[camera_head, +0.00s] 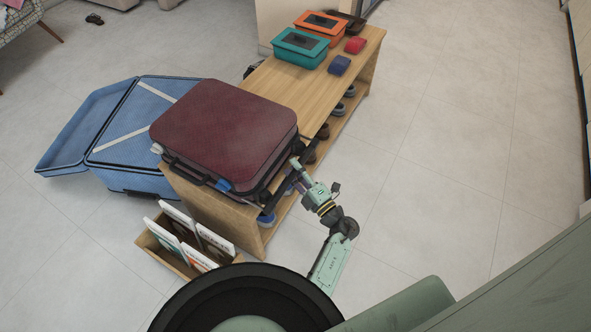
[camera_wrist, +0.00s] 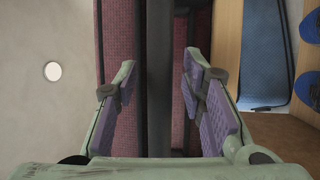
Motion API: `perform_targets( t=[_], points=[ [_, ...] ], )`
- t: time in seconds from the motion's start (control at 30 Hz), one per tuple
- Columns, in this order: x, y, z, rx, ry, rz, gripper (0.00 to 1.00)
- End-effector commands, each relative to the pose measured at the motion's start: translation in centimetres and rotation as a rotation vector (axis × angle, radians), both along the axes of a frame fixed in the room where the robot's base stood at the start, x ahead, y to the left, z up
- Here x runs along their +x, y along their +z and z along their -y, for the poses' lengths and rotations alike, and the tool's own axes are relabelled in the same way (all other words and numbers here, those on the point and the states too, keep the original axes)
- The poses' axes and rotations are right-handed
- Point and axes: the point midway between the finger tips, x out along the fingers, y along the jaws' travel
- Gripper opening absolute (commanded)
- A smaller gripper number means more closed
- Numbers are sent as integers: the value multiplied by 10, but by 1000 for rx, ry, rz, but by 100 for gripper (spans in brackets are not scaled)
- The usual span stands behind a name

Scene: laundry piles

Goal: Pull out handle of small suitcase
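The small maroon suitcase (camera_head: 225,130) lies flat on the near end of a wooden bench, with a dark carry handle on its lower left side. My gripper (camera_head: 294,178) is at the suitcase's right side, just beyond the bench's edge. In the wrist view, the purple-padded fingers of my gripper (camera_wrist: 158,92) are spread apart. A dark upright bar (camera_wrist: 159,60) shows between them, with maroon suitcase fabric (camera_wrist: 117,40) on both sides.
The wooden bench (camera_head: 285,82) carries teal (camera_head: 300,48) and orange (camera_head: 320,25) boxes at its far end, with shoes on the shelf below. An open blue suitcase (camera_head: 95,125) lies at left. A wooden crate (camera_head: 165,258) stands in front. The floor at right is clear.

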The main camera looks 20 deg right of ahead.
Motion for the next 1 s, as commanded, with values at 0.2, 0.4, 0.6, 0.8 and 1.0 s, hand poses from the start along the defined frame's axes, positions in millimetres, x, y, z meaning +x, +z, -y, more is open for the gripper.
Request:
perform_targets(
  t=[0.2, 0.4, 0.6, 0.8, 1.0],
  points=[
    [0, 0, 0, 0, 0, 0, 28],
    [0, 0, 0, 0, 0, 0, 15],
    [0, 0, 0, 0, 0, 0, 2],
    [-1, 0, 0, 0, 0, 1, 0],
    [-1, 0, 0, 0, 0, 1, 0]
  ],
)
